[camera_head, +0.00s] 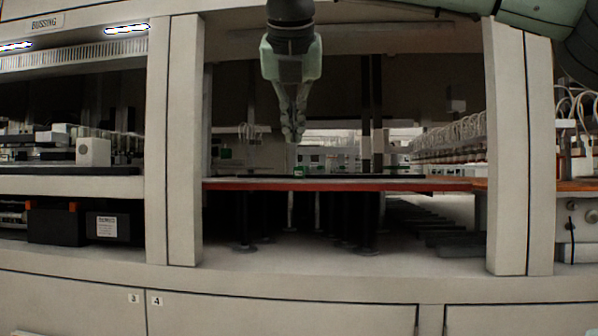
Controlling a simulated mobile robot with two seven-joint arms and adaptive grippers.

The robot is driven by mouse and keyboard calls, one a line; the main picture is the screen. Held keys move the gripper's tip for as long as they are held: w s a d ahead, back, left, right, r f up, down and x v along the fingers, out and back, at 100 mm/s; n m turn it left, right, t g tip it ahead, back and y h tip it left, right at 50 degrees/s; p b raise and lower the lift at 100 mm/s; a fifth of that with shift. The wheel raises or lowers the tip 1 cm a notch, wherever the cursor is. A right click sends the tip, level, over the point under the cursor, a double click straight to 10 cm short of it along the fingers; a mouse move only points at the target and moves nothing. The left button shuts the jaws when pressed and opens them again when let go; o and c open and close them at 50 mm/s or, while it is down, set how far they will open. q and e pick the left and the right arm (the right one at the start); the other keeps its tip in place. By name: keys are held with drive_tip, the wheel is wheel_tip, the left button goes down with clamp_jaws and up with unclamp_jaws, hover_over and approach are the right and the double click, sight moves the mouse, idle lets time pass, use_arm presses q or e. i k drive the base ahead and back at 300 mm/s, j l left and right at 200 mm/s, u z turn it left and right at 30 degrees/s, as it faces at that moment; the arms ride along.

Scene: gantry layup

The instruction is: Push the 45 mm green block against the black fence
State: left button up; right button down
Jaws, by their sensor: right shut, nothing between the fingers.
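My right gripper (292,138) hangs from the top of the view, pointing down, with its fingers together and nothing between them. A small green block (299,171) shows just below and slightly right of the fingertips, on the red-edged table (340,186). A small gap appears between the fingertips and the block in the picture; the depth between them is hard to judge. A thin dark strip lies along the tabletop by the block, but I cannot tell whether it is the black fence or whether the block touches it. My left gripper is not in view.
Light posts (183,140) frame the opening on the left, with another post (505,150) on the right. Rows of pale equipment with cables (460,135) stand behind at the right. A white box (93,152) sits on the left shelf. The space below the table holds dark legs.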

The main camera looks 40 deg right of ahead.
sight(298, 172)
drive_tip(key=i+l, duration=0.35)
drive_tip(key=l, duration=0.15)
drive_tip(key=i+l, duration=0.3)
drive_tip(key=l, duration=0.2)
drive_tip(key=i+l, duration=0.35)
drive_tip(key=l, duration=0.15)
